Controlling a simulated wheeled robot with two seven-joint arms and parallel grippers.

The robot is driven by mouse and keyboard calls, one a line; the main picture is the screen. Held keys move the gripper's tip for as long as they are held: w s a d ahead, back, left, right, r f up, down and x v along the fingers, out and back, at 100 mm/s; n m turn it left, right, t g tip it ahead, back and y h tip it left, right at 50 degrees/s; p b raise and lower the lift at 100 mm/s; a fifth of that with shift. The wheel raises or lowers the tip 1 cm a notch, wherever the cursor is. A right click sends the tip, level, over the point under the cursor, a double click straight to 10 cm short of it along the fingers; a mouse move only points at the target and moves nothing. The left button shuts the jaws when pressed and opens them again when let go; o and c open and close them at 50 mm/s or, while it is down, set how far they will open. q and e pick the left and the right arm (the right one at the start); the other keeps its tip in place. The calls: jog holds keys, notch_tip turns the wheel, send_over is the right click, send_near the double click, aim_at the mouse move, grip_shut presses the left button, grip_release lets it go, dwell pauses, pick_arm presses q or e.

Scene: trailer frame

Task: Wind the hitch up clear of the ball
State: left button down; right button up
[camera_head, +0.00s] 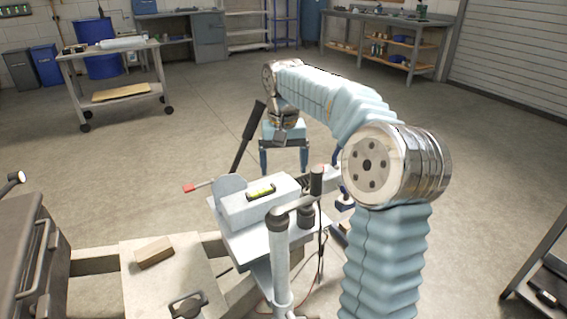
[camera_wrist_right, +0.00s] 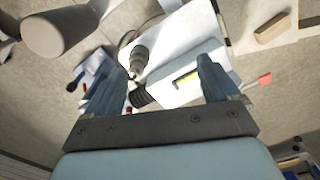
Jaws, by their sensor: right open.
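The hitch (camera_head: 258,203) is a pale grey box-shaped coupler with a yellow-green level vial (camera_head: 262,191) on top. It also shows in the right wrist view (camera_wrist_right: 205,92). The ball under it is hidden. In front stands a grey jack post (camera_head: 280,262), with a crank arm at its top and an upright dark grip (camera_head: 316,181). My right gripper (camera_head: 284,172) points down beyond the hitch, open and empty, apart from the crank. Its two blue fingers frame the hitch in the right wrist view (camera_wrist_right: 160,68), with no visible contact. My left gripper is not in view.
A red-tipped lever (camera_head: 200,186) and a long dark bar (camera_head: 248,137) stick out near the hitch. A wooden block (camera_head: 154,252) lies on the frame plate. A drawer cabinet (camera_head: 35,250) stands at left, a cart (camera_head: 112,72) behind. The floor between is clear.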

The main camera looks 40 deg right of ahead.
jog(key=shift+o, duration=0.8)
notch_tip(320, 180, up, 8)
